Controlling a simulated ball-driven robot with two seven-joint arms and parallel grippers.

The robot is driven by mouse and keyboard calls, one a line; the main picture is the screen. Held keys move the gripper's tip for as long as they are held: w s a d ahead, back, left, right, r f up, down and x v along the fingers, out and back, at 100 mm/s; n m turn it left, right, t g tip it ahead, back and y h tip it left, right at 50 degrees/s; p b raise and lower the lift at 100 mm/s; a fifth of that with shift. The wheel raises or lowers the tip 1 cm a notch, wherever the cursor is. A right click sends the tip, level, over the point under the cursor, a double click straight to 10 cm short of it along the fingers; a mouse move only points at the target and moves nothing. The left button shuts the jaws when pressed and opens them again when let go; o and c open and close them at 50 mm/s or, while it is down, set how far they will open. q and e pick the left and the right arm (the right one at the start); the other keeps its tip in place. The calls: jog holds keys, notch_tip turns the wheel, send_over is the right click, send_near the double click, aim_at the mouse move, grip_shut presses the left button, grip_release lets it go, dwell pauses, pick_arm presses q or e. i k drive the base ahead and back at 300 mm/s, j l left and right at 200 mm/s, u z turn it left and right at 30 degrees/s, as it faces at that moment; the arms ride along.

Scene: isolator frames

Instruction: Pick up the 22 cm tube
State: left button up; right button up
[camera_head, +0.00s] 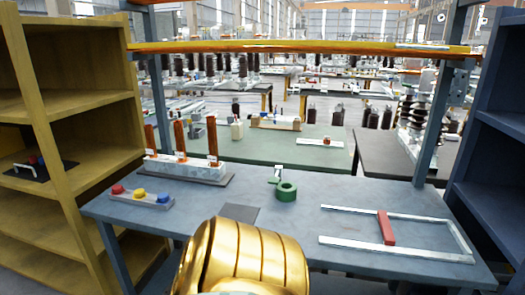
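Several upright orange-brown tubes stand in a row on a white-grey block at the left of the blue-grey table (300,185). The left tube (150,138), the middle tube (181,138) and the right tube (212,142) each have a small white label near the base. The label text is too small to read, so I cannot tell which is 22 cm. The block (190,170) rests on a dark base plate. Neither of my grippers is in view.
A bar with red, yellow and blue knobs (140,197) lies at the table's left. A green ring-shaped piece (286,192) sits mid-table. A metal frame (390,250) with a red block (386,228) lies right. Shelves flank the table: yellow (65,130), blue (500,160).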

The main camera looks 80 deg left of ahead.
aim_at(152, 151)
jog(key=u, duration=3.4)
